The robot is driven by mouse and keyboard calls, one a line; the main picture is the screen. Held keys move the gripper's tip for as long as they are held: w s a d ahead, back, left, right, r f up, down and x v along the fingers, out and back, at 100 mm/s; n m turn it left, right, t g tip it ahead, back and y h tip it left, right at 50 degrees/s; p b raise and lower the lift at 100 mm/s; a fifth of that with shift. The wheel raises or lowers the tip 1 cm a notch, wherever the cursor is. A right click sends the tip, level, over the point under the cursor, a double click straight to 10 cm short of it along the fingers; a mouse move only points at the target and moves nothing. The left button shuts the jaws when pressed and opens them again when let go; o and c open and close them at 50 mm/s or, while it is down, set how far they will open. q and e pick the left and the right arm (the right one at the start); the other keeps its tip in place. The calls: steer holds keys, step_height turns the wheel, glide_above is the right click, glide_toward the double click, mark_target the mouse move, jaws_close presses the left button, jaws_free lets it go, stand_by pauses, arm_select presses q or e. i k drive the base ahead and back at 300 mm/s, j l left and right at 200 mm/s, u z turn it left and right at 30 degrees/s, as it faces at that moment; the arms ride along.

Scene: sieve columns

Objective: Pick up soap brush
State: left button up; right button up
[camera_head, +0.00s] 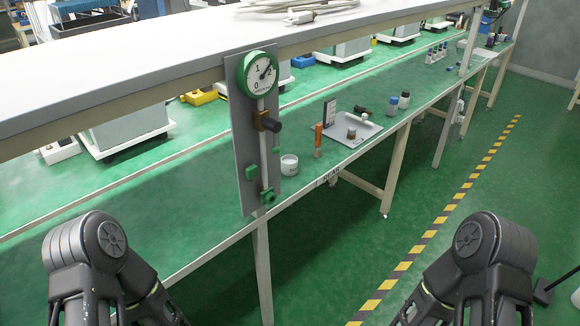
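No item is clearly recognisable as the soap brush at this size. A small upright orange-brown item (318,141) on the green bench could be it, but I cannot tell. It stands just left of a pale tray (351,141) and right of a white cup (289,165). My two dark arms show at the bottom left and bottom right. Both are well short of these items. Neither gripper is in the picture.
A grey panel with a round dial gauge (261,72) stands at the bench's front edge, left of the items. A white shelf (150,55) runs above the bench. Capped bottles (404,100) stand beyond the tray. The green floor with a yellow-black stripe (430,235) is open.

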mark_target(318, 129)
steer(key=l+u, duration=0.1)
steer(key=u, duration=0.5)
steer(key=i+l+u, duration=0.1)
steer(key=l+u, duration=0.35)
steer(key=l, duration=0.3)
steer(key=l+u, duration=0.45)
steer(key=l, duration=0.3)
steer(key=k+l, duration=0.1)
steer(key=l, duration=0.35)
steer(key=k+l, duration=0.1)
steer(key=l, duration=0.35)
